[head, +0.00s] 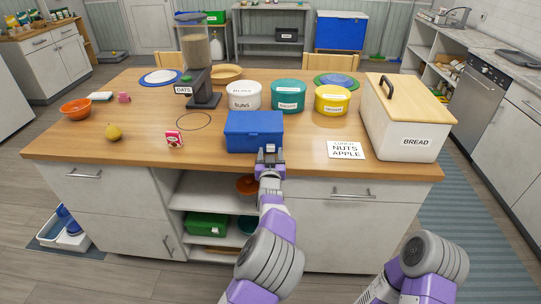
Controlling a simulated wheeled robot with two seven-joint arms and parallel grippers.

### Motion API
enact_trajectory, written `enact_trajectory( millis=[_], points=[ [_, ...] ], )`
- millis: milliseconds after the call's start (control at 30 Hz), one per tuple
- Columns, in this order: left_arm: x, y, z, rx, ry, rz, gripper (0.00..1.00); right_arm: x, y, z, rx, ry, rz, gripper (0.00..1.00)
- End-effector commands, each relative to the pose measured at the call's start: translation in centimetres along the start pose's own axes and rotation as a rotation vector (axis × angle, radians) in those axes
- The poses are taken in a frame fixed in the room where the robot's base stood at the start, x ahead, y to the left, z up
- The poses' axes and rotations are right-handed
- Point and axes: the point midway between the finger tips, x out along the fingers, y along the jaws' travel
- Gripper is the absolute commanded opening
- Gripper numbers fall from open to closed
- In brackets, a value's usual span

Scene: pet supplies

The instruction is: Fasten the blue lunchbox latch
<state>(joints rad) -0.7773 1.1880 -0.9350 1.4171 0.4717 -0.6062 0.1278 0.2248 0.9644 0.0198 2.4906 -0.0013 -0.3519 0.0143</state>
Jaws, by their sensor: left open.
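The blue lunchbox (253,127) sits upright near the front edge of the wooden counter, and its lid looks down. My left gripper (270,153) is open at the lower right part of the lunchbox's front face. The gripper covers that part of the front, and the latch cannot be made out. Whether the fingers touch the box is too small to tell. Only links of my right arm show at the bottom right; its gripper is out of view.
A note card (346,150) and a bread box (402,122) stand to the right on the counter (70,143). White (245,95), teal (288,95) and yellow (332,99) canisters stand behind.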

Motion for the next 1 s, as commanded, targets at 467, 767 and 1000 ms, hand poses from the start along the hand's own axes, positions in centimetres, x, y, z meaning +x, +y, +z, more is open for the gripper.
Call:
enact_trajectory(
  millis=[467, 767, 1000],
  points=[
    [-0.03, 0.01, 0.00, 0.000, 0.000, 0.000, 0.01, -0.01, 0.00, 0.00, 0.000, 0.000, 0.000, 0.33],
    [-0.03, 0.00, -0.07, 0.000, -0.004, 0.000, 0.01, -0.12, -0.04, 0.01, 0.000, 0.000, 0.000, 0.33],
    [-0.02, -0.01, -0.17, 0.000, -0.014, 0.000, 0.01, -0.34, -0.13, 0.02, 0.000, 0.000, 0.000, 0.33]
  ],
)
